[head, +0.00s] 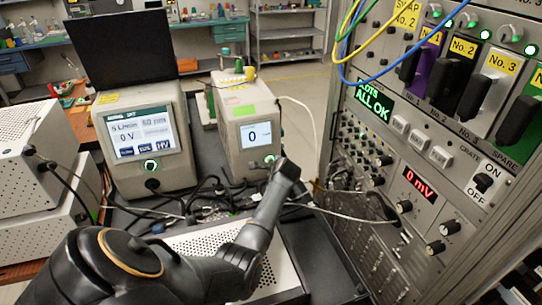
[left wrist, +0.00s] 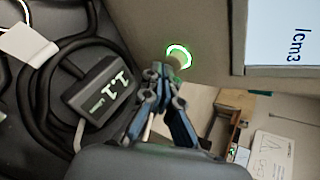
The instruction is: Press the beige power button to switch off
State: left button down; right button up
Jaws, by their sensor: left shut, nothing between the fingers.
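The beige power button (left wrist: 180,57), with a glowing green-white ring, sits low on the front of a beige box in the left wrist view. My left gripper (left wrist: 158,72) is shut and empty, its fingertips just below and left of the button in that picture. I cannot tell whether they touch it. In the head view my left arm reaches to the lower right of the smaller beige box (head: 246,112), whose screen reads 0. A green glow (head: 269,158) shows beside the gripper (head: 284,166). My right gripper is not in view.
A larger beige instrument (head: 110,108) with a lit green button stands at left, a black laptop on top. Dark cables (head: 205,190) clutter the bench front. A tall instrument rack (head: 440,130) stands at right. A small black meter (left wrist: 105,92) lies near my gripper.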

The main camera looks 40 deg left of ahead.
pick_arm(q)
jog(key=shift+w+a, duration=0.15)
dwell(0.5)
jog(key=shift+w+a+b, duration=0.3)
jog(key=shift+a+b, duration=0.1)
jog(key=shift+a, duration=0.25)
dwell(0.5)
jog(key=shift+r, duration=0.1)
jog(key=shift+s+d+p, duration=0.4)
jog(key=shift+d+p, duration=0.3)
jog(key=shift+p, duration=0.2)
jog(key=shift+s+d+p, duration=0.2)
jog(key=shift+d+p, duration=0.15)
jog(key=shift+d, duration=0.05)
jog(key=shift+d, duration=0.1)
